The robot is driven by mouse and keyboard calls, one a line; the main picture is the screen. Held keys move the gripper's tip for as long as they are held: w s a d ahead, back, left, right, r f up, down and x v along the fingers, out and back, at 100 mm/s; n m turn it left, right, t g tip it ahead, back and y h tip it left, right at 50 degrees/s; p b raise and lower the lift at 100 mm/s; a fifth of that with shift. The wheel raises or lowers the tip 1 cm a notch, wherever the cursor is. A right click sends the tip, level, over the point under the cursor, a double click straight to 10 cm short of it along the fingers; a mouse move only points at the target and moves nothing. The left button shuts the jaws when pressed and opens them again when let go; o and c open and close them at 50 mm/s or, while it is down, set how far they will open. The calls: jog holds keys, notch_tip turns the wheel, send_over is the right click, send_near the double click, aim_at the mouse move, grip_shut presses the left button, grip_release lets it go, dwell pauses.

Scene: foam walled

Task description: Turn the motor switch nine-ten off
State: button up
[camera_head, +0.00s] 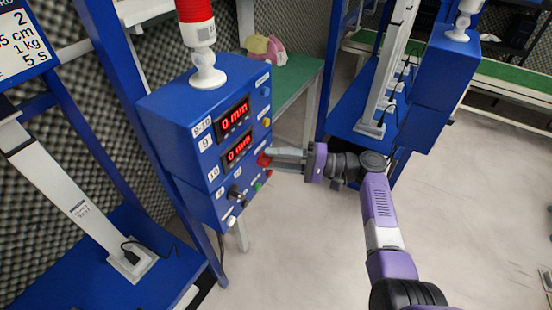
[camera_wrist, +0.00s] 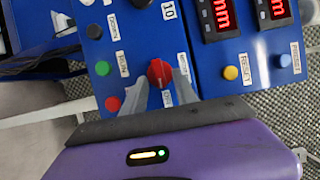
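The blue control box (camera_head: 205,130) carries labels 9-10, 9 and 10 beside two red displays. A red rotary knob (camera_wrist: 159,73) sits on its panel, the likely motor switch; its label is partly hidden by my fingers. In the head view the red knob (camera_head: 264,160) shows at the box's right-hand side, just at my fingertips. My gripper (camera_head: 277,158) reaches in from the right. In the wrist view its two grey fingers (camera_wrist: 161,82) stand apart, one on each side of the knob. I cannot see clear contact with it.
Close to the knob are a green button (camera_wrist: 102,68), a red button (camera_wrist: 113,104), a yellow button (camera_wrist: 231,72) and a blue button (camera_wrist: 284,61). A black switch (camera_wrist: 94,31) is on the same panel. A red-topped lamp (camera_head: 197,30) stands on the box. Floor to the right is open.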

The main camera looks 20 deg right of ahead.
jog(key=shift+d, duration=0.1)
jog(key=v, duration=0.7)
jog(key=shift+s+d+b, duration=0.2)
jog(key=shift+d+b, duration=0.1)
jog(key=shift+b, duration=0.15)
